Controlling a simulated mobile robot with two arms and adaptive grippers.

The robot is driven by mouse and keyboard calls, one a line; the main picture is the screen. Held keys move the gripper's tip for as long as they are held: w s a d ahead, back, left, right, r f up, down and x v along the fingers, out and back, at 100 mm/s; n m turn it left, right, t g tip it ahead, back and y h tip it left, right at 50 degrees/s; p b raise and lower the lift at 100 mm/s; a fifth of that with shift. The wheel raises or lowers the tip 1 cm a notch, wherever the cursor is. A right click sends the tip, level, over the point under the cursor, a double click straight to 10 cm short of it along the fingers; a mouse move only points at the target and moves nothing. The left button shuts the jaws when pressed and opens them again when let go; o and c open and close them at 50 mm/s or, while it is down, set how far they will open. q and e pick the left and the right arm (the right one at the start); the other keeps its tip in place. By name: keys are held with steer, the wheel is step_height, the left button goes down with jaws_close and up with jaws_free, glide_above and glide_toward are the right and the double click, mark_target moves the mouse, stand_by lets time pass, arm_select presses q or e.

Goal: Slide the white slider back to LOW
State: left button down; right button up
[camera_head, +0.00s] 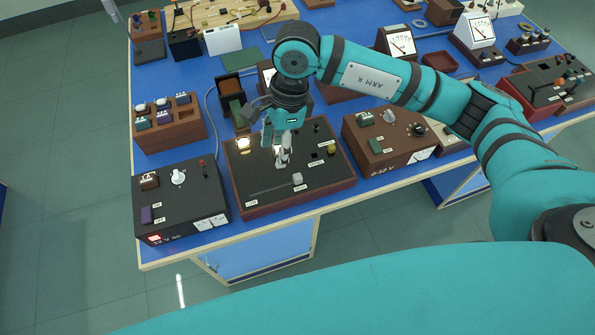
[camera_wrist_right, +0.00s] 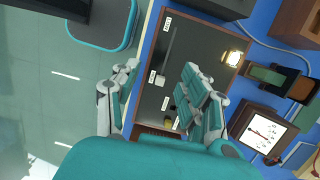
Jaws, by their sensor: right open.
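The white slider (camera_head: 297,178) is a small pale block on the dark top of a wood-framed panel (camera_head: 327,179). It sits at the right end of a thin straight slot that runs left along the panel's front. My right gripper (camera_head: 282,160) is above the panel, just behind and left of the slider, with fingers pointing down. In the right wrist view the gripper (camera_wrist_right: 160,82) is open and empty, its fingers spread to both sides of the slot's slider end. I cannot see my left gripper.
A lit lamp (camera_head: 243,144) and small knobs are on the same panel. A black power unit (camera_head: 180,202) stands to the left and a brown box (camera_head: 392,143) to the right. A wooden rack (camera_head: 168,124) is behind left. The floor in front of the bench is clear.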

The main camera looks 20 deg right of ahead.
steer(key=h, duration=0.2)
glide_above(298, 176)
steer(key=shift+t, duration=0.4)
step_height(298, 176, down, 15)
steer(key=p, duration=0.4)
steer(key=shift+p, duration=0.3)
steer(key=shift+f, duration=0.8)
jaws_close()
